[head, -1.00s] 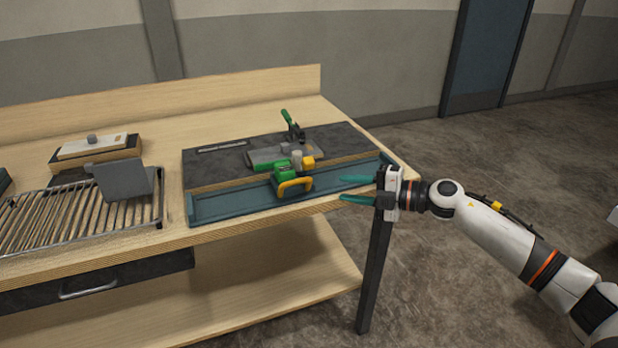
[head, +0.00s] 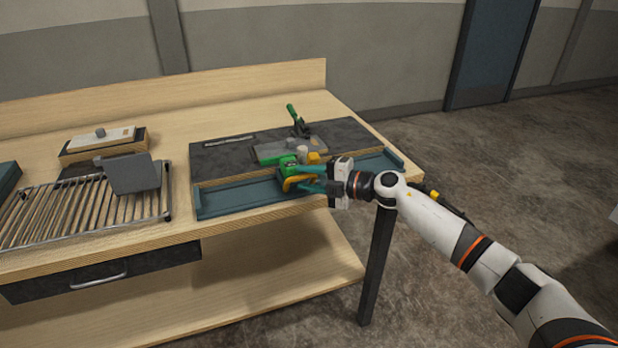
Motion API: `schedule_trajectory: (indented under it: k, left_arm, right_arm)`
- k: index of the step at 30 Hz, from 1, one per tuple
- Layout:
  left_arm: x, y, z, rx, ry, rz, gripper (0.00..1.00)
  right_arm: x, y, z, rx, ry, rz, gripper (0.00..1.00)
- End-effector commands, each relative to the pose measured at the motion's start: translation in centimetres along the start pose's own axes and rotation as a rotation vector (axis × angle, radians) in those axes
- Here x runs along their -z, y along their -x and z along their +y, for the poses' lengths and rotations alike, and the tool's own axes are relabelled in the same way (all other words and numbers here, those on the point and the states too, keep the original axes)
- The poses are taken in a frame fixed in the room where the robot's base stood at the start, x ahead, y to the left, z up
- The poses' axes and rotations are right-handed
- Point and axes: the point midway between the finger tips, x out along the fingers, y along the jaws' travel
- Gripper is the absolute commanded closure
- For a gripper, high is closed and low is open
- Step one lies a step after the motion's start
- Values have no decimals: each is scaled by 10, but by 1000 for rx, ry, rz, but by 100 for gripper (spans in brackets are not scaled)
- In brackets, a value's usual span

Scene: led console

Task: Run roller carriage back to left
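The roller carriage (head: 287,164) is green with a yellow handle (head: 296,184) at its front. It sits on the blue-grey rail (head: 230,198) along the bench's front edge, a little right of the rail's middle. My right gripper (head: 305,178) comes in from the right. Its teal fingers reach to the yellow handle, one above and one below it as seen here. The fingers look apart; whether they touch the handle I cannot tell. The gripper partly covers the rail's right part. My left gripper is not in view.
A dark board (head: 225,155) with a grey plate and a green-handled clamp (head: 297,122) lies behind the rail. A wire rack (head: 70,215) with a grey block (head: 132,174) stands left. The rail left of the carriage is clear.

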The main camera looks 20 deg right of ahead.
Motion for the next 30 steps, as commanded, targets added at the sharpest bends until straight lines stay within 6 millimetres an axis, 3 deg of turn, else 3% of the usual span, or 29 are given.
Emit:
schedule_trajectory:
  k: [2, 8, 20, 30]
  left_arm:
    - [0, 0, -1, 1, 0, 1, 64]
    - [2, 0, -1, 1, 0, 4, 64]
    - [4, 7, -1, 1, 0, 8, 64]
    - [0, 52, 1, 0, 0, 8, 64]
  right_arm:
    - [0, 0, 0, 0, 0, 0, 67]
    - [0, 0, 0, 0, 0, 0, 100]
    - [-6, -4, -2, 0, -1, -2, 100]
    - [-51, -47, -6, 0, -5, -5, 100]
